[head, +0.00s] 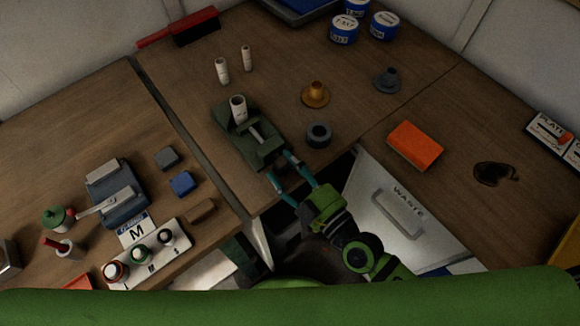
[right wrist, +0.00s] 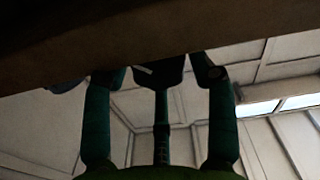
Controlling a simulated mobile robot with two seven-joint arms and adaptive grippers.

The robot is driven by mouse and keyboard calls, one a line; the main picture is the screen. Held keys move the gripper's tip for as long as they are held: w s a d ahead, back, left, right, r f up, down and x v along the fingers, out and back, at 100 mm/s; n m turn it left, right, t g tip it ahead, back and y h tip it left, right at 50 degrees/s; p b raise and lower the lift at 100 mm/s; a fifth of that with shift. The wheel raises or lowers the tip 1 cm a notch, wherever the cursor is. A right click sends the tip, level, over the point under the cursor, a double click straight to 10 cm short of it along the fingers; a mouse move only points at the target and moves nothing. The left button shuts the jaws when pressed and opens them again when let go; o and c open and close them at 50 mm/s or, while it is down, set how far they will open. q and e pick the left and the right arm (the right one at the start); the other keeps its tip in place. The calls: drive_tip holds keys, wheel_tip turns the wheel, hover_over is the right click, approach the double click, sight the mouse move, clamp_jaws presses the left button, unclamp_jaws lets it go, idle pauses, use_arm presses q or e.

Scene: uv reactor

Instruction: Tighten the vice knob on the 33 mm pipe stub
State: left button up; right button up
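The green vice (head: 262,153) sits near the front edge of the table. A pale pipe stub (head: 238,108) stands upright at its far end; I cannot tell how firmly the jaws hold it. My right gripper (head: 279,164) is at the vice's near end, its two teal fingers spread apart. In the right wrist view the fingers (right wrist: 162,82) stand either side of a dark block with a thin upright bar below it, apart from both. I cannot make out the knob clearly in either view. My left gripper is not in view.
Two pale stubs (head: 222,70) stand beyond the vice. A dark ring (head: 318,135), a brass flanged part (head: 315,94) and an orange block (head: 415,146) lie to its right. A waste bin (head: 385,212) stands below the table edge. A blue-grey device (head: 118,192) is on the left table.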

drive_tip(key=shift+f, duration=0.1)
drive_tip(key=shift+f, duration=0.1)
idle(0.4)
drive_tip(key=shift+n+b, duration=0.45)
drive_tip(key=shift+n, duration=0.65)
drive_tip(key=shift+s+d+f+n, duration=0.15)
drive_tip(key=shift+s+d+n, duration=0.1)
drive_tip(key=shift+n, duration=0.15)
drive_tip(key=b+v, duration=0.2)
drive_tip(key=v, duration=0.5)
drive_tip(key=d+f+m+g+h+p, duration=0.1)
drive_tip(key=d+f, duration=0.4)
drive_tip(key=f, duration=0.8)
drive_tip(key=d+f+m+g+h+p, duration=0.1)
drive_tip(key=d+f+m+g+h, duration=0.3)
drive_tip(key=f, duration=1)
drive_tip(key=shift+s+d+f+h+p, duration=0.25)
drive_tip(key=shift+s+d+h+p, duration=0.1)
drive_tip(key=shift+d+h, duration=0.45)
drive_tip(key=shift+c, duration=0.4)
